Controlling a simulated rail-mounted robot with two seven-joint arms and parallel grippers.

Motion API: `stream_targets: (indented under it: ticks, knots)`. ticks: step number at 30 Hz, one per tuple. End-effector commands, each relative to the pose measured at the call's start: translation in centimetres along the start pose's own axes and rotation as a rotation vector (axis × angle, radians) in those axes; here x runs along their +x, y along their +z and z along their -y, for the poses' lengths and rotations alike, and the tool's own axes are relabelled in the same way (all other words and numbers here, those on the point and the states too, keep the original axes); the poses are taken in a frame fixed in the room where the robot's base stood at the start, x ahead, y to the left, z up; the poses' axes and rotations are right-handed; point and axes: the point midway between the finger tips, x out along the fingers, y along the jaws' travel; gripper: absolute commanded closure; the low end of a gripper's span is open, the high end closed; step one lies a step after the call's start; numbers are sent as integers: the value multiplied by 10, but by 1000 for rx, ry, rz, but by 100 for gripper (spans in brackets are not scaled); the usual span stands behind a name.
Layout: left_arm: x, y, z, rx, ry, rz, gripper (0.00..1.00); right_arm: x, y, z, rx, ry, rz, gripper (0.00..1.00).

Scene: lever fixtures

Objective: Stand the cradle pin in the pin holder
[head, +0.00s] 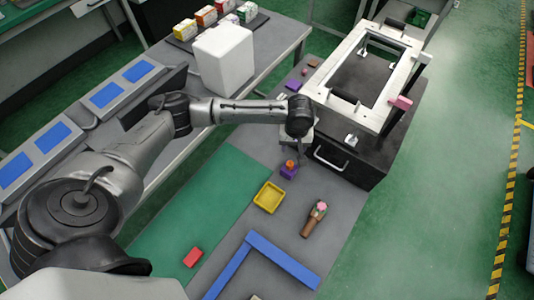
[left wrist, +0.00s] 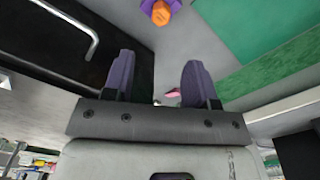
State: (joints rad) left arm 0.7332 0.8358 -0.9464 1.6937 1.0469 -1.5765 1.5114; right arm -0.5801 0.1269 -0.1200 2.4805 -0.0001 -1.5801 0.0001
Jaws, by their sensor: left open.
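A small purple block with an orange hexagonal piece on top (head: 289,168) stands on the grey surface in front of the black cabinet. It also shows in the left wrist view (left wrist: 161,11) at the top edge, beyond my fingertips. I cannot tell for sure whether these are the cradle pin and the pin holder. My left gripper (left wrist: 155,68) is open with nothing held between its purple fingers. In the head view its wrist hangs just above and behind the block, partly hiding the fingers. My right gripper is not in view.
A black cabinet with a silver handle (head: 330,160) carries a white frame (head: 318,80). A yellow tray (head: 269,197), a brown item with a pink top (head: 313,219), a blue angled bar (head: 283,261) and a red block (head: 193,257) lie nearby. The green mat (head: 200,210) is mostly clear.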

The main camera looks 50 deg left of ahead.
Motion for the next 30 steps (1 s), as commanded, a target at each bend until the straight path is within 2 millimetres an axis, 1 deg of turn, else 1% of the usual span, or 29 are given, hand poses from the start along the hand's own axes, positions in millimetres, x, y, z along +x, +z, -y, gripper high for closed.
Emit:
stream_targets:
  ticks: [3, 5, 8, 11, 12, 13, 14, 15, 17, 18, 19, 22, 25, 27, 30]
  knots:
    - [0, 2, 0, 7, 1, 1, 48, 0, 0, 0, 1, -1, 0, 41]
    - [4, 9, -2, 34, 5, 4, 48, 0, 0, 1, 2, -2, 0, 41]
    - [18, 35, -8, 140, 29, 13, 48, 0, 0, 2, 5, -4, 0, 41]
    - [37, 79, -16, 313, 81, 21, 48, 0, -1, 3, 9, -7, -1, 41]
    - [43, 99, -18, 390, 110, 21, 48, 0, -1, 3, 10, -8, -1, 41]
    - [48, 114, -19, 446, 133, 18, 48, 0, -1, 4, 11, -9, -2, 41]
    - [51, 128, -19, 501, 158, 13, 48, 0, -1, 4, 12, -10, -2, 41]
    - [55, 147, -19, 567, 191, 4, 48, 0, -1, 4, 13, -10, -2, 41]
    - [58, 171, -16, 656, 237, -16, 48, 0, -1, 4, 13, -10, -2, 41]
    - [60, 186, -13, 706, 265, -31, 48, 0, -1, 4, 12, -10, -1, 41]
    - [60, 196, -10, 740, 284, -45, 48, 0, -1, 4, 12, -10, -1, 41]
    - [60, 222, 7, 827, 328, -101, 48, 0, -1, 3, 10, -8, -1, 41]
    - [58, 238, 30, 886, 334, -163, 48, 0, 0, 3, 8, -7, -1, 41]
    - [56, 245, 50, 913, 318, -202, 48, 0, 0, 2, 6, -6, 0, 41]
    - [53, 251, 78, 940, 272, -246, 48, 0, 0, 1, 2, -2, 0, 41]
